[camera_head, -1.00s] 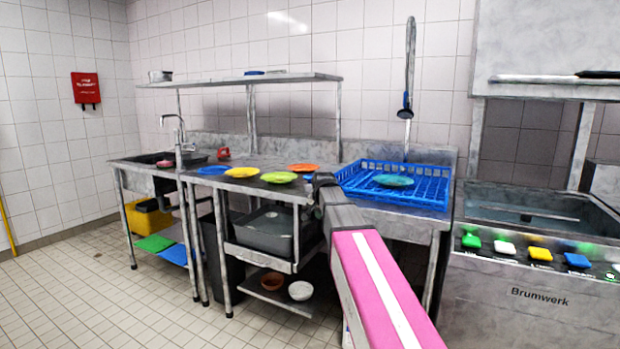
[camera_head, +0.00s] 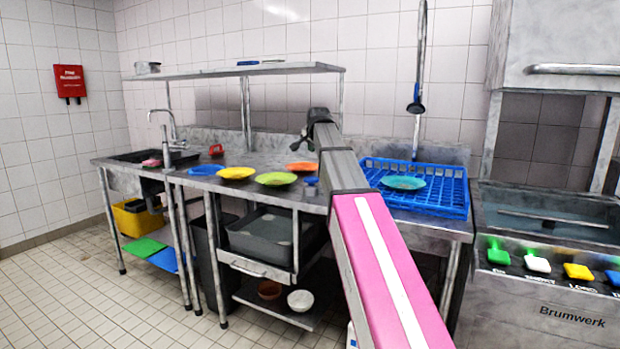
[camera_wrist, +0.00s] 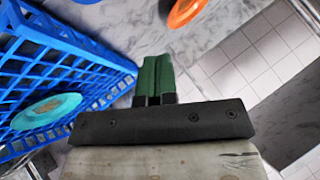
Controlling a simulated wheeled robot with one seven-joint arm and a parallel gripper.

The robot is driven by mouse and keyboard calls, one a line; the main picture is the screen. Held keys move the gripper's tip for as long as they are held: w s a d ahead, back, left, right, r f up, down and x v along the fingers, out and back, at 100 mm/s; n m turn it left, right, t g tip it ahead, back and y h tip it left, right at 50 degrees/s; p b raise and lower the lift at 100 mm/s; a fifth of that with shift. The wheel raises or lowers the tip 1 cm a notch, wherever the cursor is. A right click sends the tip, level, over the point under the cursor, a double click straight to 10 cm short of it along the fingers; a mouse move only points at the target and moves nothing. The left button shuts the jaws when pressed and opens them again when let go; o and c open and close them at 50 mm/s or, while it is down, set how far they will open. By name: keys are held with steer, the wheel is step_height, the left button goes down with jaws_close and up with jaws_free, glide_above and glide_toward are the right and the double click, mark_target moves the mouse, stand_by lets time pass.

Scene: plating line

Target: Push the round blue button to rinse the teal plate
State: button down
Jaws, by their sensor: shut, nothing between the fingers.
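The teal plate (camera_head: 403,182) lies in the blue rack (camera_head: 452,207) at the right end of the counter. In the wrist view the plate (camera_wrist: 47,111) is at the left.
Orange (camera_head: 302,166), green (camera_head: 276,179) and yellow (camera_head: 236,173) plates lie on the counter left of my arm. A spray hose (camera_head: 416,100) hangs above the rack. The Brumwerk machine (camera_head: 540,310) at the right has coloured buttons, including a blue one (camera_head: 613,277).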

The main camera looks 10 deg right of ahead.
mark_target(313, 178)
stand_by(0.3)
steer(key=shift+f, duration=4.4)
steer(key=shift+f, duration=0.1)
steer(key=shift+f, duration=0.3)
steer(key=shift+f, duration=0.8)
steer(key=shift+r, duration=1.2)
steer(key=shift+r, duration=0.1)
steer(key=shift+r, duration=2.45)
